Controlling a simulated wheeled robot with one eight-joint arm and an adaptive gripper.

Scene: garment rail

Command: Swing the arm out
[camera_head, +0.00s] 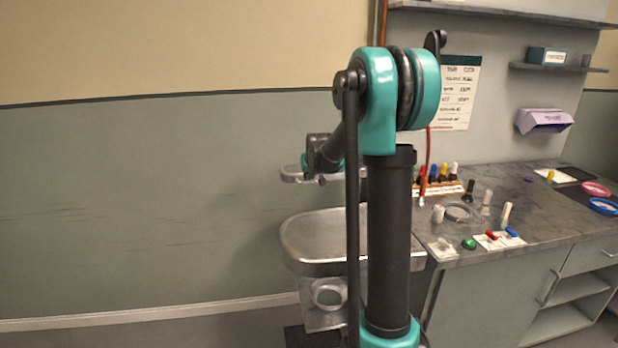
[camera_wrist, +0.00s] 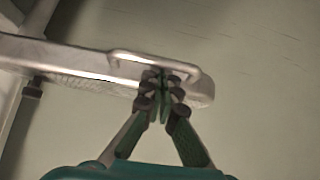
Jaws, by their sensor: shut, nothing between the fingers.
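A metal swing arm (camera_wrist: 75,62) crosses the wrist view from the left edge to past the middle, with a thin bar handle (camera_wrist: 125,55) along its far side. My gripper (camera_wrist: 162,82) is shut and empty. Its fingertips overlap the handle and the arm's right end in the picture; I cannot tell whether they touch. In the head view, a small metal piece (camera_head: 292,175), likely the same arm, shows behind my arm, above a rounded metal basin (camera_head: 318,240). My own arm hides much of it, and the fingertips are not clear there.
A grey counter (camera_head: 555,220) on the right holds small bottles, a green domed item (camera_head: 469,244) and coloured rings (camera_head: 596,189). A purple holder (camera_head: 544,121) and shelves are on the wall above. The wall and floor at left are clear.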

